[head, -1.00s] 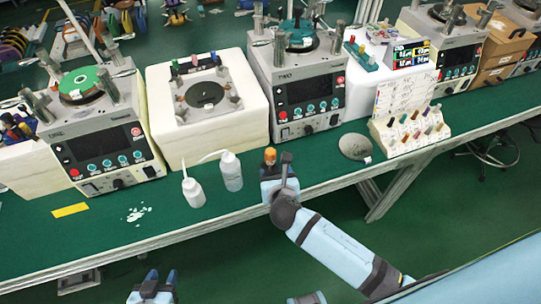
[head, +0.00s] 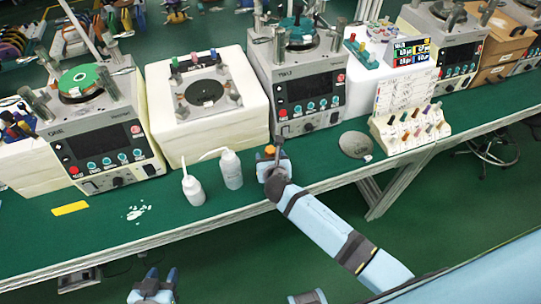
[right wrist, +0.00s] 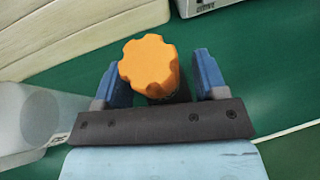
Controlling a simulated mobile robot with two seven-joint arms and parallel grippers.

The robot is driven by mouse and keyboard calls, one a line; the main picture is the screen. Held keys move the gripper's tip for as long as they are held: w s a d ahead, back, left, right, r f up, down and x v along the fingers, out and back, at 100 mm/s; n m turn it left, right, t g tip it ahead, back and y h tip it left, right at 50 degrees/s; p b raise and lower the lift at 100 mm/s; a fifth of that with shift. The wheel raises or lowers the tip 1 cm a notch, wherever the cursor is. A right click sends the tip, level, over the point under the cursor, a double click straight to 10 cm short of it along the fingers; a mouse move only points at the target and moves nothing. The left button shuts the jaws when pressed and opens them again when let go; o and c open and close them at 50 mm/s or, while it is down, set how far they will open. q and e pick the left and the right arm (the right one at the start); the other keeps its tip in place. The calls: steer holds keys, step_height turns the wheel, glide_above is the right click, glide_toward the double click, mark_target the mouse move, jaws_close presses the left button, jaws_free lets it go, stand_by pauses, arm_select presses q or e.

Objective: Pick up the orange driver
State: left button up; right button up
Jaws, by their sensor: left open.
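The orange driver (right wrist: 150,66) stands on the green bench with its ridged orange cap up. In the right wrist view it is between the two blue fingers of my right gripper (right wrist: 163,82), which are open, with a visible gap to the right finger. In the head view the driver's cap (head: 269,150) shows just beyond my right gripper (head: 268,165); its lower part is hidden. My left gripper (head: 161,275) is open and empty at the bottom left, in front of the bench.
Two white bottles (head: 232,170) (head: 193,189) stand left of my right gripper; one shows close by in the right wrist view (right wrist: 35,125). Lapping machines (head: 303,95) stand behind. The bench's front edge is close.

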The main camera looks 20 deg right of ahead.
steer(key=c, duration=1)
steer(key=shift+o, duration=0.2)
step_height(320, 180, up, 20)
steer(key=p, duration=0.2)
steer(key=s+d+r+n+y+p, duration=0.1)
steer(key=s+d+r+y+p, duration=0.1)
steer(key=s+d+r, duration=0.5)
steer(key=s+p, duration=0.1)
steer(key=s, duration=0.1)
steer(key=shift+s+d+n, duration=0.3)
steer(key=shift+s+n, duration=0.05)
steer(key=shift+n, duration=0.05)
